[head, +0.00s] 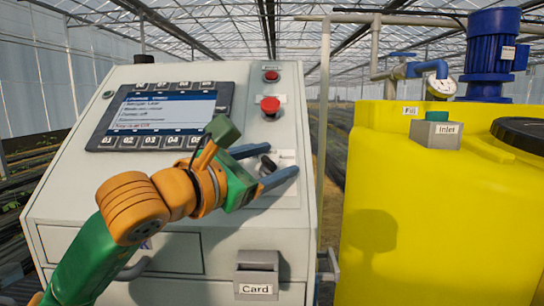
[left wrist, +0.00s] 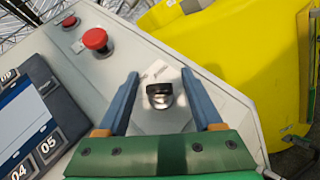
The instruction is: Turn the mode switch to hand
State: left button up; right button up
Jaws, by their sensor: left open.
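The mode switch (head: 266,163) is a small black rotary knob on a pale plate on the sloped front of the grey cabinet. It also shows in the left wrist view (left wrist: 160,97), near the middle. Its label is too small to read, so I cannot tell which mode it points to. My left gripper (head: 282,160) is open, with one blue finger on each side of the knob. In the left wrist view, the fingers (left wrist: 160,76) stand wide apart, with visible gaps between them and the knob. My right gripper is not in view.
A red mushroom button (head: 270,106) and a smaller red button (head: 271,76) sit above the switch. A display panel (head: 160,115) with keys is to the left. A card holder (head: 256,277) is below. A yellow tank (head: 385,200) stands to the right, across a gap.

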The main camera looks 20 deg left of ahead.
pick_arm(q)
jog(key=shift+s+a, duration=0.1)
jog(key=shift+s, duration=0.15)
jog(key=c, duration=0.4)
jog(key=shift+r, duration=0.1)
grip_shut()
jog(key=shift+r, duration=0.1)
